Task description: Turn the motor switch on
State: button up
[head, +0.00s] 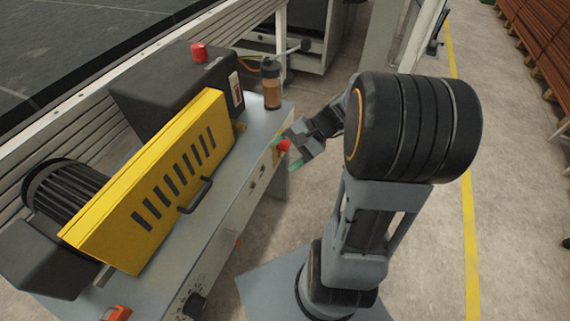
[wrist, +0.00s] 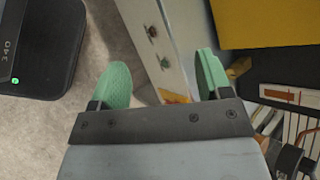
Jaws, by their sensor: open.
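The front panel (head: 228,208) of the machine bench carries small knobs and buttons, and I cannot tell for sure which is the motor switch. A red button (head: 283,145) is at the panel's far end, beside my gripper (head: 290,152). My gripper is open and empty, with green fingertips apart. In the wrist view the gripper (wrist: 163,72) faces the panel edge, where two small round controls show: one upper (wrist: 152,31) and one lower (wrist: 164,62). A white plate with a red-brown part (head: 237,88) is on the dark housing; it shows in the wrist view (wrist: 290,95).
A yellow slotted guard (head: 150,185) with a dark handle covers the rollers. A red button (head: 198,50) tops the dark housing. A brown bottle (head: 271,90) stands on the bench's far corner.

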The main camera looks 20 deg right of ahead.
jog(key=w+d+f+m+t+y+b, duration=0.35)
jog(key=d+f+b, duration=0.2)
jog(key=f, duration=0.35)
jog(key=m+t+b, duration=0.6)
jog(key=t, duration=0.2)
send_near(289, 146)
jog(key=shift+h, duration=0.45)
jog(key=b+x, duration=0.1)
jog(key=x, duration=0.4)
jog(key=b+x, duration=0.2)
jog(key=x, duration=0.4)
jog(key=shift+a+r+b, duration=0.2)
jog(key=shift+a+b, duration=0.05)
jog(key=shift+b, duration=0.05)
jog(key=c, duration=0.9)
